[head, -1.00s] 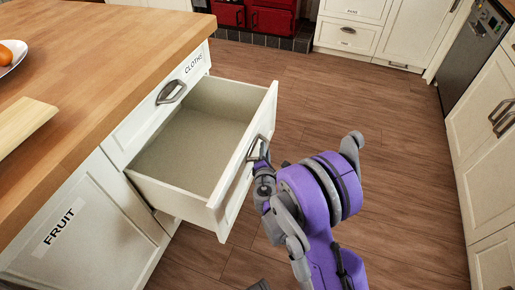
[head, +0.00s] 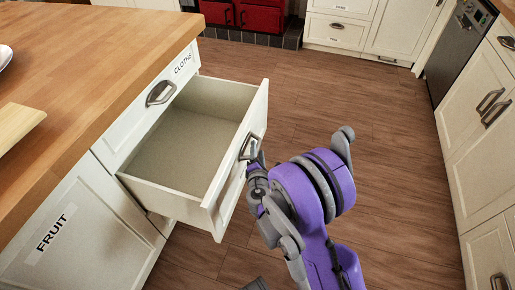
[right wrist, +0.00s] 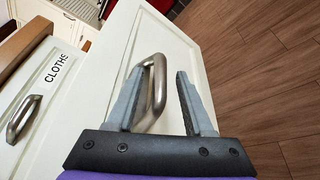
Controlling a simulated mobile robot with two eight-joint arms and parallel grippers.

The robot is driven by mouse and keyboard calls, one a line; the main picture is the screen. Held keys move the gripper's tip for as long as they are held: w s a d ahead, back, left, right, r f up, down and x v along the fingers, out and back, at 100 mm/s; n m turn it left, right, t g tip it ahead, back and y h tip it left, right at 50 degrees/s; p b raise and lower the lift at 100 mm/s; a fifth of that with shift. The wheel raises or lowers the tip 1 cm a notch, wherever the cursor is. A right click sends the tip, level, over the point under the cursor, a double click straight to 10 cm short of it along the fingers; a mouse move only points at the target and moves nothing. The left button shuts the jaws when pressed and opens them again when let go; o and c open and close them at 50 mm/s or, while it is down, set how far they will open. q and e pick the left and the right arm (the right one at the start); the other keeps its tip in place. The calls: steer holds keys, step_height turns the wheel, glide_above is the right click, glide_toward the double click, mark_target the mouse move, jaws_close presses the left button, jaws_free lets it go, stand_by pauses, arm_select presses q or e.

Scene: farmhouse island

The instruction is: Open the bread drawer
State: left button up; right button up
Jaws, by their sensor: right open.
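A cream drawer (head: 160,150) stands far out of the wooden-topped island, below the drawer front labelled CLOTHS (head: 160,90). It is empty as far as I see, and no label shows on its front. Its metal handle (head: 247,147) is on the front panel and also shows in the right wrist view (right wrist: 157,85). My right gripper (head: 256,160) is at this handle. In the right wrist view its fingers (right wrist: 158,95) are apart with the handle between them, nearer the left finger. Whether a finger touches it I cannot tell. My left gripper is not in view.
The island's wooden top (head: 100,60) holds a board (head: 18,122) at the left. A FRUIT door (head: 80,240) is beside the open drawer. Wooden floor (head: 370,150) is clear to the right, with cream cabinets (head: 480,130) beyond it.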

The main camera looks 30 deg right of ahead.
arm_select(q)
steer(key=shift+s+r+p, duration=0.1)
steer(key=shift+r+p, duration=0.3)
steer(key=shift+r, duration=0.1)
arm_select(e)
steer(key=v, duration=0.9)
steer(key=s+a+r+m+g+y+p, duration=0.1)
steer(key=s+a+r+m+g+y, duration=0.1)
steer(key=s+a+m+g+y, duration=0.55)
steer(key=s+a+r+m+g+y, duration=0.15)
steer(key=s+a+m, duration=0.35)
steer(key=s+m, duration=0.65)
arm_select(q)
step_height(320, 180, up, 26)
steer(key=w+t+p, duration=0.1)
steer(key=p, duration=2)
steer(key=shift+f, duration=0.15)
arm_select(e)
step_height(320, 180, up, 25)
steer(key=n+t, duration=0.1)
steer(key=shift+w+d+h, duration=0.25)
steer(key=shift+d+h, duration=0.05)
